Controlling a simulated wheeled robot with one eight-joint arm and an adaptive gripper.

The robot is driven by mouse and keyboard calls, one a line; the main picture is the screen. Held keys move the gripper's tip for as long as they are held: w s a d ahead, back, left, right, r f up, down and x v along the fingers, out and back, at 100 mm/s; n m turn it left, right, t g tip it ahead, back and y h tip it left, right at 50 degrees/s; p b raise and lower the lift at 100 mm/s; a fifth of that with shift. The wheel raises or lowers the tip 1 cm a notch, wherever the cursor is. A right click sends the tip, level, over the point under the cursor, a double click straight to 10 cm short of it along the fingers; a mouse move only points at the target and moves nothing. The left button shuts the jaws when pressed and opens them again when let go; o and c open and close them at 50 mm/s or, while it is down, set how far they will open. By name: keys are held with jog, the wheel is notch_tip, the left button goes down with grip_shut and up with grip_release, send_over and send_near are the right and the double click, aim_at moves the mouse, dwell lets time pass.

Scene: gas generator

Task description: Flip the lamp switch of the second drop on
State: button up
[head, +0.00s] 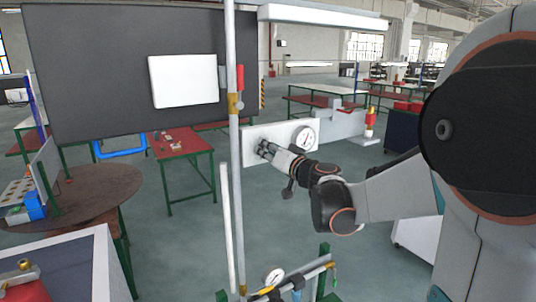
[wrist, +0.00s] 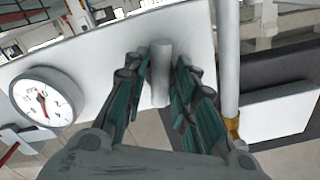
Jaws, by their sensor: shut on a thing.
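A white panel (head: 280,132) with a round dial gauge (head: 304,139) stands in front of my gripper (head: 267,151) in the head view. In the wrist view the panel (wrist: 110,55) is tilted and the gauge (wrist: 46,98) is at the left. A pale grey cylinder (wrist: 161,75) stands out in front of the panel, between the two fingers of my gripper (wrist: 159,82). My gripper is shut on this cylinder. I cannot tell for certain that it is the lamp switch. A long white lamp (head: 322,16) hangs at the top of the head view.
A vertical grey pipe (head: 234,200) with a red valve handle (head: 240,78) stands left of my gripper. A pipe (wrist: 228,60) with a brass fitting also shows right of the fingers in the wrist view. A low pipe rig (head: 290,280) with a gauge is below. A red-topped table (head: 182,150) stands behind.

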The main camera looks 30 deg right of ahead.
jog(key=m+b, duration=0.2)
jog(key=m, duration=0.3)
jog(key=shift+f+m+b, duration=0.1)
jog(key=shift+m+b, duration=0.2)
jog(key=shift+b, duration=0.1)
jog(key=m+b, duration=0.2)
jog(key=m, duration=0.3)
jog(key=shift+m, duration=0.4)
jog(key=o, duration=1.1)
jog(key=shift+d, duration=0.1)
jog(key=shift+n, duration=0.3)
